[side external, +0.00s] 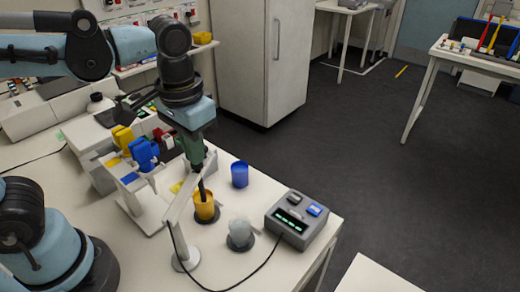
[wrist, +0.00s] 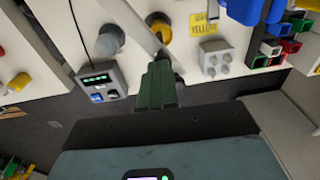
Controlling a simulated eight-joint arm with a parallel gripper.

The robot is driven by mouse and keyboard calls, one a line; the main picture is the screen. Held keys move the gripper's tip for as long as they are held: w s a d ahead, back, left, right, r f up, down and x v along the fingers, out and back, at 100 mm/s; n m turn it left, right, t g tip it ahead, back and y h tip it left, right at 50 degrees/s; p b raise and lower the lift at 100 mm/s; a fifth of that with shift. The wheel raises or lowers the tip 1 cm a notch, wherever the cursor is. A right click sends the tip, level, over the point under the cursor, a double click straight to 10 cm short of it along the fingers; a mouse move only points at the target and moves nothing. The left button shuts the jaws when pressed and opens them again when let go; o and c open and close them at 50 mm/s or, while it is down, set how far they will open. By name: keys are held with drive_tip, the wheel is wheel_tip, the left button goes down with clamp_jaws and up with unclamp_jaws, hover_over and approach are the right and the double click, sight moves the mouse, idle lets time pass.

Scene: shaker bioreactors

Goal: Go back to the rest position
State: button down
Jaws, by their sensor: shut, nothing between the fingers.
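My gripper (side external: 196,160) is dark green and points down above the bench, close to the top of a slim white stand (side external: 173,216). Its fingers are together with nothing between them; they also show in the wrist view (wrist: 160,68). A dark thin rod (side external: 202,188) reaches down into a yellow cup (side external: 205,208) just below; I cannot tell whether the gripper touches it. The yellow cup also shows in the wrist view (wrist: 160,30). A blue cup (side external: 240,174) stands behind to the right. A pale grey cup (side external: 240,231) stands in front.
A grey control box (side external: 302,220) with a lit green display sits near the bench's right edge, its cable crossing the front. Left of the gripper, a rack holds yellow and blue pieces (side external: 143,152). A white cabinet (side external: 258,58) stands behind. Open floor lies right.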

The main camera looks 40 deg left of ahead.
wheel_tip(320, 180, up, 13)
drive_tip(key=shift+s+d, duration=0.2)
idle(0.6)
drive_tip(key=shift+f, duration=0.15)
idle(0.5)
drive_tip(key=c, duration=1.7)
unclamp_jaws()
drive_tip(key=shift+o, duration=1.3)
drive_tip(key=shift+w+d, duration=0.15)
drive_tip(key=shift+w, duration=0.05)
drive_tip(key=o, duration=1.2)
drive_tip(key=w+d+r+m, duration=0.2)
drive_tip(key=w+d+m, duration=0.6)
drive_tip(key=m, duration=0.1)
drive_tip(key=shift+d+r, duration=0.15)
drive_tip(key=shift+o, duration=1.2)
drive_tip(key=w+d+f+m, duration=0.2)
drive_tip(key=w+d+m, duration=0.2)
drive_tip(key=d+m, duration=0.4)
drive_tip(key=shift+w+d+f+g, duration=0.15)
drive_tip(key=shift+w+d+g, duration=0.15)
drive_tip(key=shift+w+d, duration=0.15)
wheel_tip(320, 180, down, 10)
drive_tip(key=m, duration=0.1)
drive_tip(key=shift+w+d+f, duration=0.15)
drive_tip(key=shift+d+f, duration=0.05)
drive_tip(key=shift+d, duration=0.2)
